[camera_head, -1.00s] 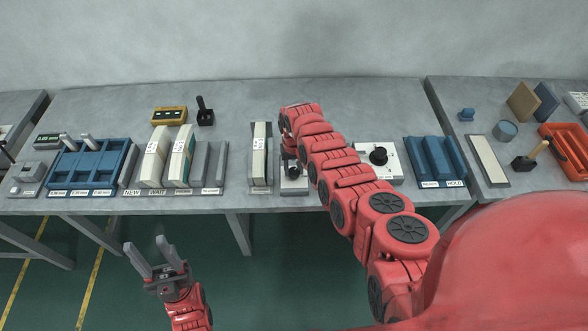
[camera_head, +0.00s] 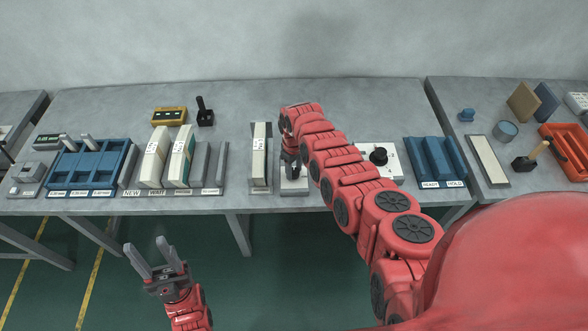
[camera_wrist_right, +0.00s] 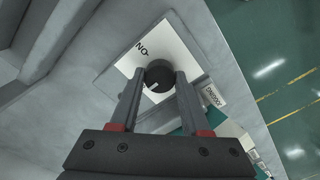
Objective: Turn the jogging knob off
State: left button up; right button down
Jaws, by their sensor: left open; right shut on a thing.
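The jogging knob (camera_wrist_right: 160,70) is a round black knob on a white plate (camera_wrist_right: 183,47). In the right wrist view an ON label (camera_wrist_right: 141,49) is on the plate, and a JOGGING label (camera_wrist_right: 212,98) is beside it. A pale mark on the knob points to the lower left, away from ON. My right gripper (camera_wrist_right: 159,80) is shut on the knob, one finger on each side. In the head view my right gripper (camera_head: 292,174) mostly hides the knob above the plate (camera_head: 294,187). My left gripper (camera_head: 154,254) is open and empty, in front of the table.
A pale block in a grey holder (camera_head: 260,160) stands just left of the plate. A second black knob (camera_head: 379,155) on a white plate and a blue rack (camera_head: 437,160) are to the right. Another blue rack (camera_head: 92,165) is at the left.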

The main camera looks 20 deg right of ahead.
dwell(0.4)
jog(key=shift+c, duration=1.8)
grip_release()
jog(key=shift+w+r, duration=0.1)
jog(key=shift+r, duration=0.45)
notch_tip(320, 180, up, 11)
jog(key=b, duration=0.3)
notch_tip(320, 180, up, 5)
jog(key=p, duration=0.2)
send_over(294, 170)
jog(key=shift+s+r, duration=0.15)
jog(key=shift+s, duration=0.05)
